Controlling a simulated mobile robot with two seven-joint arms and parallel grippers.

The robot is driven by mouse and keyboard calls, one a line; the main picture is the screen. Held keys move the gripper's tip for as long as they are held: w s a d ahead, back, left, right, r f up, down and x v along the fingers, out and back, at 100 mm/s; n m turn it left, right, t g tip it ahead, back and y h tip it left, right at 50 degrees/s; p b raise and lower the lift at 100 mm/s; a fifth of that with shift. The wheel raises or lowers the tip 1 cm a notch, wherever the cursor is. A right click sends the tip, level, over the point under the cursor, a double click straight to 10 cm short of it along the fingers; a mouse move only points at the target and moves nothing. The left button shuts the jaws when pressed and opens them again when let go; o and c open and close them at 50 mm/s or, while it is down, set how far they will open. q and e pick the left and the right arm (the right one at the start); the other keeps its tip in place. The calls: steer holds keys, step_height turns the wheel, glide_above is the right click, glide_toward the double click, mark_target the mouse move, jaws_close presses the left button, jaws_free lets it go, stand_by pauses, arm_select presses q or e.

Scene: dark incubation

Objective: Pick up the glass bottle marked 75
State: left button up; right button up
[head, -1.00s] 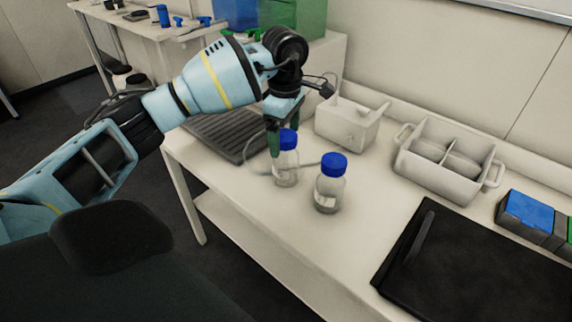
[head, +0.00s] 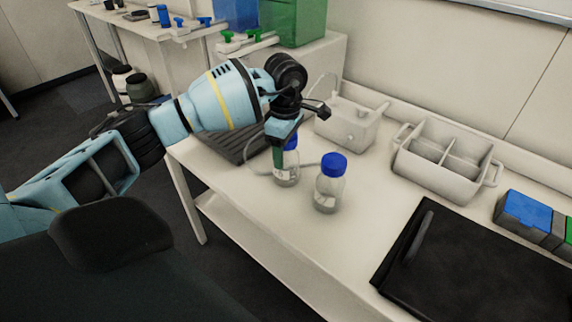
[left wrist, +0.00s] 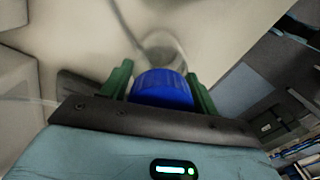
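Two clear glass bottles with blue caps stand upright close together on the white bench. My left gripper (head: 283,150) is over the left bottle (head: 287,174), pointing down. In the left wrist view, the blue cap (left wrist: 162,88) of that bottle sits between the two green fingers (left wrist: 160,85), with a small gap on either side, so the gripper looks open around it. The right bottle (head: 330,184) stands apart, just right of the gripper. Its cap is fully visible. The markings on both bottles are too small to read. My right gripper is not in view.
A white divided bin with handles (head: 446,165) and a white bath-like box (head: 352,125) stand at the back. A grey ribbed tray (head: 240,143) lies behind my arm.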

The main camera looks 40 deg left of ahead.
arm_select(q)
steer(key=c, duration=0.7)
steer(key=shift+r, duration=0.15)
steer(key=shift+c, duration=0.3)
steer(key=shift+r, duration=0.55)
step_height(320, 180, up, 2)
steer(key=shift+r, duration=0.2)
steer(key=s+d+r+b, duration=0.1)
steer(key=s+d, duration=0.3)
steer(key=s, duration=1.1)
steer(key=shift+s, duration=0.25)
steer(key=shift+r, duration=0.1)
